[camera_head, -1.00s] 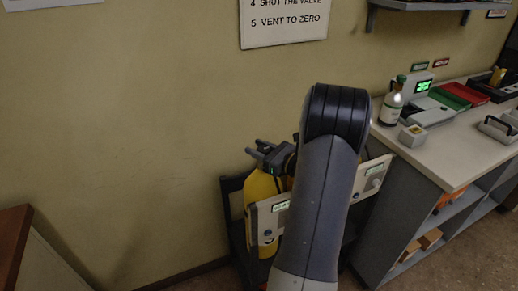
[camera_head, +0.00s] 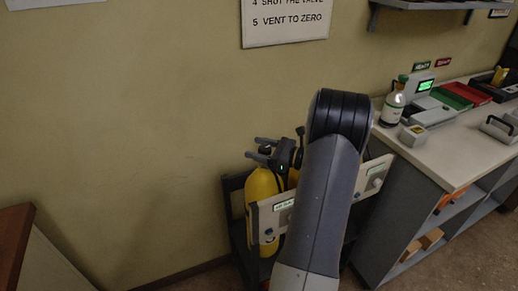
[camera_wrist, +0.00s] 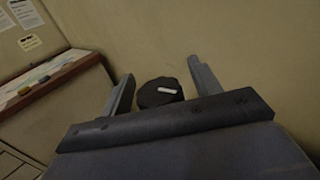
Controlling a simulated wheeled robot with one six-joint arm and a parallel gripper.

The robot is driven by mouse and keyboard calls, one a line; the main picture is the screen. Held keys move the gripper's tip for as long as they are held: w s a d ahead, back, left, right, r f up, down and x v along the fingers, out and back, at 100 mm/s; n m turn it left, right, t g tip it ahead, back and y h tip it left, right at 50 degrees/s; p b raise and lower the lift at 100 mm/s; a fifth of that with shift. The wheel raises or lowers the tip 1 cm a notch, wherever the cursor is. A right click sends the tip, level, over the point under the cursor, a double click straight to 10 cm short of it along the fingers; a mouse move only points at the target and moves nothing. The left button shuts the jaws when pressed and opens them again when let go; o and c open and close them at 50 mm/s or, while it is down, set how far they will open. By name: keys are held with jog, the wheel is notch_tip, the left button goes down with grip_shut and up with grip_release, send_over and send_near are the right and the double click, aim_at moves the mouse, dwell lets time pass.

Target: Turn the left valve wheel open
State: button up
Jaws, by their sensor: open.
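The left valve wheel (camera_wrist: 158,93) is a dark, lobed knob with a white mark on its top. In the wrist view it sits between the two fingers of my gripper (camera_wrist: 160,72), with a gap showing at the right finger. My gripper is open. In the head view my gripper (camera_head: 261,149) is over the top of a yellow cylinder (camera_head: 262,190), and I cannot make out the wheel there. My forearm covers the middle of the rack and whatever stands behind it.
The cylinder stands in a dark rack with a pale labelled front panel (camera_head: 266,218). A counter (camera_head: 440,150) with a bottle (camera_head: 392,108) and trays is on the right. A brown-topped cabinet (camera_head: 14,235) is at lower left. The wall is close behind the cylinder.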

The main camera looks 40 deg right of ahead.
jog(key=b+v, duration=0.1)
jog(key=v, duration=0.9)
jog(key=shift+s+d, duration=0.25)
jog(key=shift+s, duration=0.05)
jog(key=p+x, duration=0.1)
jog(key=x, duration=1)
jog(key=shift+a, duration=0.1)
jog(key=shift+d+m+t+h, duration=0.25)
jog(key=shift+m+t+h, duration=0.45)
jog(key=shift+m+h, duration=0.5)
jog(key=shift+n, duration=0.4)
